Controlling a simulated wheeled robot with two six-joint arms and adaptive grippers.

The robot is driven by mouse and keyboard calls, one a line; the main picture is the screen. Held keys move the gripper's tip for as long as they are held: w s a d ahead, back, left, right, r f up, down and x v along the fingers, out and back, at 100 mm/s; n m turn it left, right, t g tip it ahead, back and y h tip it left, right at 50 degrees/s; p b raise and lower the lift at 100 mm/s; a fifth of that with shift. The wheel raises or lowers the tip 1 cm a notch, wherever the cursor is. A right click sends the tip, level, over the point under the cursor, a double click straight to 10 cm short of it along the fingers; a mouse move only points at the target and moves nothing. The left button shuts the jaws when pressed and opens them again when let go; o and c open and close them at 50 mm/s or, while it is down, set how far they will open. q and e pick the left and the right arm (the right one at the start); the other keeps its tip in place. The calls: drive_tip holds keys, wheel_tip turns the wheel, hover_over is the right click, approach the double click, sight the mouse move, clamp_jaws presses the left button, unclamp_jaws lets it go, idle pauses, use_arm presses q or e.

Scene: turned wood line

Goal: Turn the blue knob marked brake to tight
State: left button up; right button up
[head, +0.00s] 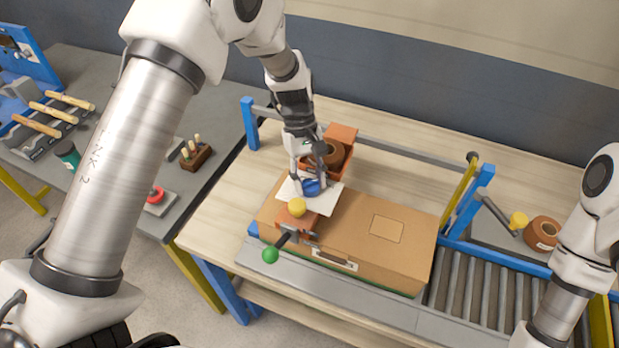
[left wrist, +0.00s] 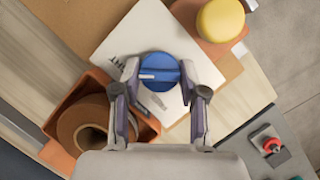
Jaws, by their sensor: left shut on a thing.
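The blue knob (head: 311,186) sits on a white plate (head: 292,191) with printed lettering, beside the cardboard box's left end. In the left wrist view the knob (left wrist: 160,66) shows a white line pointing roughly left. Letters ending in "HT" show on the plate (left wrist: 150,27) to the knob's left, partly cut by the view's angle; a grey printed mark lies below it. My left gripper (head: 312,184) reaches down from above, its two fingers on opposite sides of the knob, shut on it. My right gripper is out of view; only my right arm shows.
A yellow knob (head: 297,207) and a green ball handle (head: 270,255) stand close in front. An orange bin with a brown tape roll (head: 333,153) is just behind the gripper. The cardboard box (head: 380,245) lies to the right, before the rollers (head: 480,285).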

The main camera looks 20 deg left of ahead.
use_arm(q)
drive_tip(key=o, duration=1.1)
drive_tip(key=shift+f, duration=0.1)
drive_tip(key=shift+o, duration=0.2)
drive_tip(key=v, duration=1.2)
